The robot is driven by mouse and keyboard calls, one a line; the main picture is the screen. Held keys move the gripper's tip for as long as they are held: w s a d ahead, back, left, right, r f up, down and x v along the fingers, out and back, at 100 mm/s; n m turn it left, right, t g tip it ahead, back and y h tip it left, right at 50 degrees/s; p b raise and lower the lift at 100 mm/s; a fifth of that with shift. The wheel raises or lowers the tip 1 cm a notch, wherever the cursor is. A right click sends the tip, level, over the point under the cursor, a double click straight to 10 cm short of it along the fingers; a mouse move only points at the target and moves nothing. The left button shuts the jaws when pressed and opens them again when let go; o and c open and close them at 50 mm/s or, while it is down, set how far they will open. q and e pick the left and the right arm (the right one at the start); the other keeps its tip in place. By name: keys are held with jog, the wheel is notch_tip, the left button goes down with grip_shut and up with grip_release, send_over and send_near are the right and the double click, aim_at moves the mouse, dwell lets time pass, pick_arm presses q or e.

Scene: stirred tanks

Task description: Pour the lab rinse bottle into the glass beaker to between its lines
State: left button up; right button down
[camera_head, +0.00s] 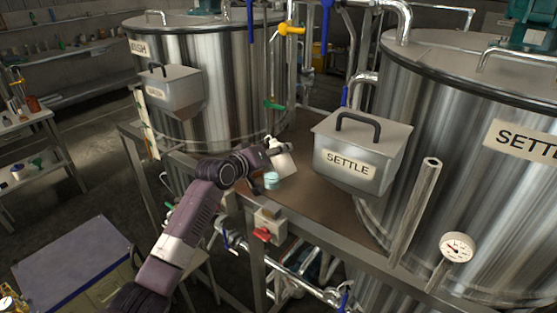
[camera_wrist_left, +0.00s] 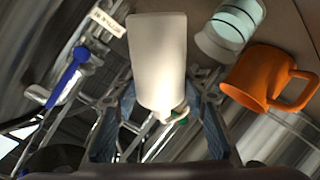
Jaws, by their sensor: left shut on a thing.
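The white lab rinse bottle (camera_head: 284,163) is in my left gripper (camera_head: 278,149), over the brown platform between the tanks. It appears tilted in the head view. In the wrist view the white bottle (camera_wrist_left: 158,55) sits between the two fingers (camera_wrist_left: 158,110), its narrow neck end toward the palm side of the picture. The glass beaker (camera_head: 271,181) stands on the platform just below and beside the bottle, with a pale blue-green tint. The beaker (camera_wrist_left: 235,24) also shows in the wrist view, with dark lines on its wall. I cannot make out its liquid level or any stream.
An orange mug (camera_wrist_left: 258,78) is close to the beaker in the wrist view. A lidded metal box marked SETTLE (camera_head: 362,152) stands to the right, and another metal box (camera_head: 172,92) is at left. Large steel tanks (camera_head: 205,85) flank the platform (camera_head: 318,203).

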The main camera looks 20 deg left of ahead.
aim_at(272, 143)
pick_arm(q)
jog(key=shift+w+a+r+m+t+y+b, duration=0.15)
jog(key=shift+a+r+m+t+b, duration=0.3)
jog(key=shift+b, duration=0.75)
jog(key=shift+w+d+m+t+y+b, duration=0.2)
jog(key=shift+m+b, duration=0.45)
jog(key=shift+b, duration=0.5)
jog(key=shift+a+r+m+t+b, duration=0.15)
jog(key=shift+a+m+t+b, duration=0.15)
jog(key=shift+m, duration=0.2)
jog(key=shift+w+a+r+m+t+b, duration=0.2)
jog(key=shift+r+m+t+b, duration=0.1)
jog(key=shift+r+m+b, duration=0.15)
jog(key=shift+w+a+r+m+t+b, duration=0.15)
jog(key=shift+r+m+t+b, duration=0.1)
jog(key=shift+r+m+b, duration=0.25)
jog(key=shift+w+a+r+m+t+b, duration=0.15)
jog(key=shift+r+m+t, duration=0.1)
jog(key=shift+r+m, duration=0.3)
jog(key=shift+a+r+m+t+b, duration=0.15)
jog(key=shift+r+m+t, duration=0.1)
jog(key=shift+r+m, duration=0.25)
jog(key=shift+d+f, duration=0.1)
jog(key=shift+f, duration=0.05)
